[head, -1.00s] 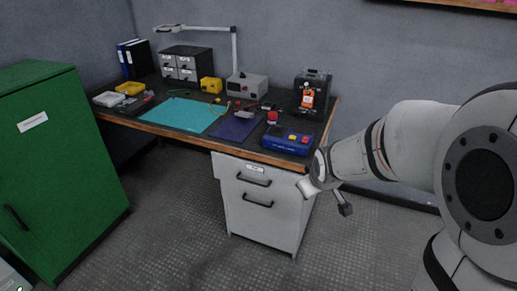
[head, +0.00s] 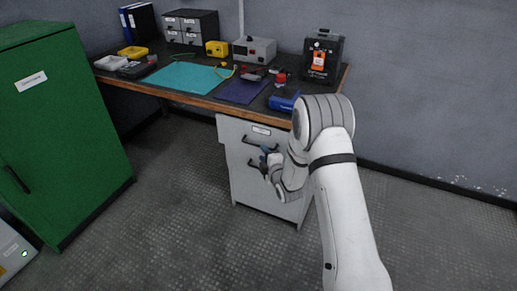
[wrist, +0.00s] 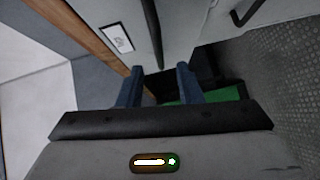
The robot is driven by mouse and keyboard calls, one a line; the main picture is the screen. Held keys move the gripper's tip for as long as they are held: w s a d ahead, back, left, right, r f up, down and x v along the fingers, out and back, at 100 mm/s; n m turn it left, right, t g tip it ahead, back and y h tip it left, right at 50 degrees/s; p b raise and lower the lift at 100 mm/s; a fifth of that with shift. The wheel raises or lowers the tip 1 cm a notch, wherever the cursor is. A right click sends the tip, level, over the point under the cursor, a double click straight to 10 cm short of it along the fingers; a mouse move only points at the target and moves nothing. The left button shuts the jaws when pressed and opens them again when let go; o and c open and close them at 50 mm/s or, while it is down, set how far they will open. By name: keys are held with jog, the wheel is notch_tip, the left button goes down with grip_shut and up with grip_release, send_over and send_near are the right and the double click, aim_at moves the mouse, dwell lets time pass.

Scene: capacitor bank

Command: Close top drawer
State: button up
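The white drawer unit (head: 240,185) stands under the desk. Its top drawer (head: 230,130) has a label and a dark bar handle (head: 252,140), and its front appears to stand a little out from the unit. My gripper (head: 265,158) is in front of the unit, just below the top handle, partly hidden by my arm. In the wrist view, my gripper's blue fingers (wrist: 159,78) are apart with nothing between them. The top handle (wrist: 152,32) lies ahead, roughly in line with the gap. I cannot tell whether they touch it.
The lower drawer handle (head: 256,166) also shows in the wrist view (wrist: 246,14). The desk (head: 195,97) above holds a teal mat (head: 190,77), a blue box (head: 284,101) and a black case (head: 323,58). A green cabinet (head: 70,120) stands at left. The floor (head: 170,215) between is clear.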

aim_at(258, 146)
jog(key=x, duration=0.7)
jog(key=shift+w+b, duration=0.1)
jog(key=shift+b, duration=0.25)
jog(key=shift+c, duration=0.2)
grip_shut()
jog(key=shift+f, duration=0.1)
